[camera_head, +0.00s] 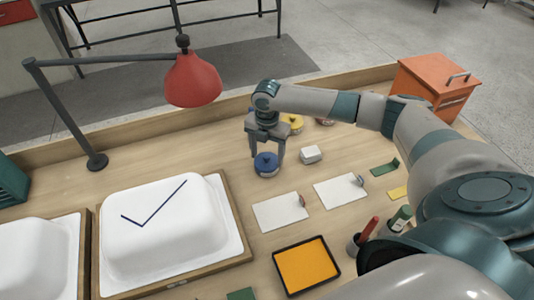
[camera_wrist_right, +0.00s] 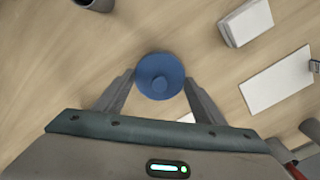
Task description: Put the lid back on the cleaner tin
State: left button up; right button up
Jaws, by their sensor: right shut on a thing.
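My right gripper (camera_head: 267,160) points down over the bench with its fingers on both sides of a round blue lid (camera_head: 266,162). The lid looks level. A blue body with a pale band shows just below it in the head view; I cannot tell whether the lid is seated on a tin. My left gripper is not in view.
A yellow-lidded tin (camera_head: 293,122) stands just behind my right gripper. A white block (camera_head: 311,154) and white cards (camera_head: 280,212) lie to the right and in front. A white tub shell (camera_head: 160,235) fills the left, below a red lamp (camera_head: 192,80). An orange tray (camera_head: 307,265) lies in front.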

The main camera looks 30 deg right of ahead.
jog(key=o, duration=1.6)
jog(key=shift+c, duration=0.2)
jog(key=shift+r, duration=0.1)
jog(key=shift+r+p, duration=3.45)
jog(key=shift+p, duration=0.2)
grip_shut()
jog(key=shift+f+b, duration=1)
jog(key=shift+f, duration=1.3)
